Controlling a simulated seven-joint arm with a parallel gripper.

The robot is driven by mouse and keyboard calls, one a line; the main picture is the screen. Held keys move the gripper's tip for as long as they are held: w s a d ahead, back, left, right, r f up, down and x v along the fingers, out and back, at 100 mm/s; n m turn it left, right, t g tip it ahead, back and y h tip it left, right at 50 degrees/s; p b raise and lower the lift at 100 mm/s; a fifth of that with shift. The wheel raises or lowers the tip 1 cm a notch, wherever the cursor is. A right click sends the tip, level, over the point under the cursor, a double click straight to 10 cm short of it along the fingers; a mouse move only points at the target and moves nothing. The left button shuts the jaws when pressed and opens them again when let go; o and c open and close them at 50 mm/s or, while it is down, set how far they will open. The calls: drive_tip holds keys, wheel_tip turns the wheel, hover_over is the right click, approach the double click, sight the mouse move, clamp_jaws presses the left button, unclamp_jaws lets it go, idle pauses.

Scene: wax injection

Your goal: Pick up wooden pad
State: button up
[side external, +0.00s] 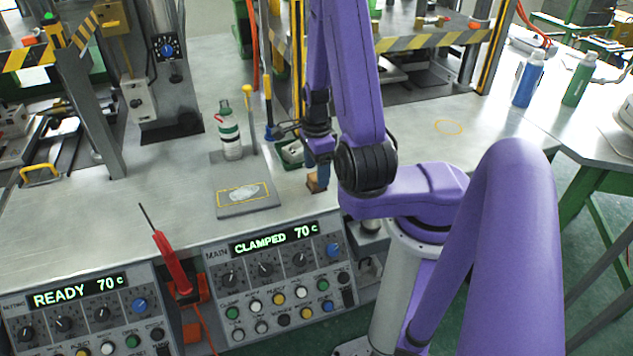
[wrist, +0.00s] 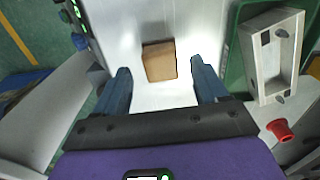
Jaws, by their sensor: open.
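The wooden pad (wrist: 159,61) is a small brown block lying on the metal bench top. In the wrist view it sits between and a little beyond my two blue fingers. My gripper (wrist: 160,82) is open and empty, with a gap on both sides of the pad. In the side view the pad (side external: 313,184) shows near the front edge of the bench, just below my gripper (side external: 318,165), and part of it is hidden by the fingers.
A grey mold frame (wrist: 272,55) in a green tray lies to the right in the wrist view. A grey plate (side external: 248,209), a green-and-white bottle (side external: 230,135) and control panels (side external: 275,285) stand nearby. The bench right of my arm is mostly clear.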

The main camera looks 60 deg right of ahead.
drive_tip(key=shift+f, duration=1.4)
drive_tip(key=c, duration=1.1)
drive_tip(key=shift+o, duration=0.2)
drive_tip(key=shift+r, duration=0.1)
